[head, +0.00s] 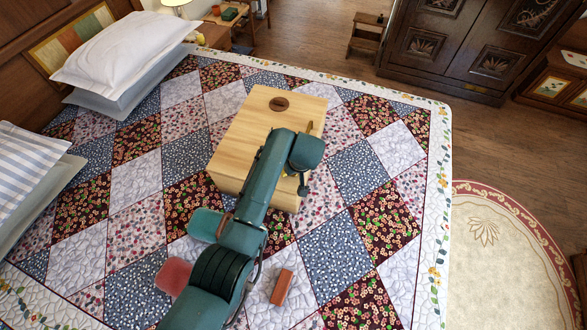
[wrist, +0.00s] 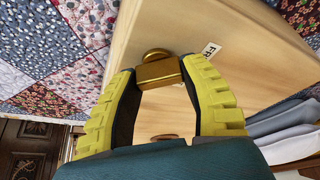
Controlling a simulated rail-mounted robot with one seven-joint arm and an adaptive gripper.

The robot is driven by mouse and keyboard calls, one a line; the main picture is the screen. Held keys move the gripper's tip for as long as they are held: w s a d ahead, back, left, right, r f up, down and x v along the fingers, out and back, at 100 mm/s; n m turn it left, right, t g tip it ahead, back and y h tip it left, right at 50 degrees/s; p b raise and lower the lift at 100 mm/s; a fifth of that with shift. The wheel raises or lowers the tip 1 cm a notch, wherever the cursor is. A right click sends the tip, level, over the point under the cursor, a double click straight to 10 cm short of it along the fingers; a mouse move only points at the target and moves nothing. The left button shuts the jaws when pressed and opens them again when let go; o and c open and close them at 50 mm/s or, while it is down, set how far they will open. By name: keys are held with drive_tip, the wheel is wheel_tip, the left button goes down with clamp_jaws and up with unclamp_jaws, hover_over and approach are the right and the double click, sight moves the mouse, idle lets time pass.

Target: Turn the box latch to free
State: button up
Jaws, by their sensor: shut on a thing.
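The light wooden box (head: 248,122) lies on the patchwork quilt, partly covered by my arm in the head view. In the wrist view its pale wooden face (wrist: 235,35) carries a brass latch (wrist: 160,73), a blocky bar with a rounded end. A small white label (wrist: 210,50), reading "FR" where visible, sits just right of the latch. My gripper (wrist: 157,72) has yellow fingers with dark pads, and they are shut on the latch bar from both sides. In the head view the latch is hidden and the fingers barely show.
Another brass piece (wrist: 165,137) shows between the fingers. A reddish-brown block (head: 282,287), a pink object (head: 174,275) and a teal object (head: 205,225) lie near my arm. Pillows (head: 125,50) are at left; the quilt's right side is clear.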

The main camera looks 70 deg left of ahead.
drive_tip(key=shift+f+n, duration=0.15)
drive_tip(key=shift+n, duration=0.45)
drive_tip(key=shift+g, duration=0.3)
drive_tip(key=o, duration=1.2)
drive_tip(key=v, duration=1.2)
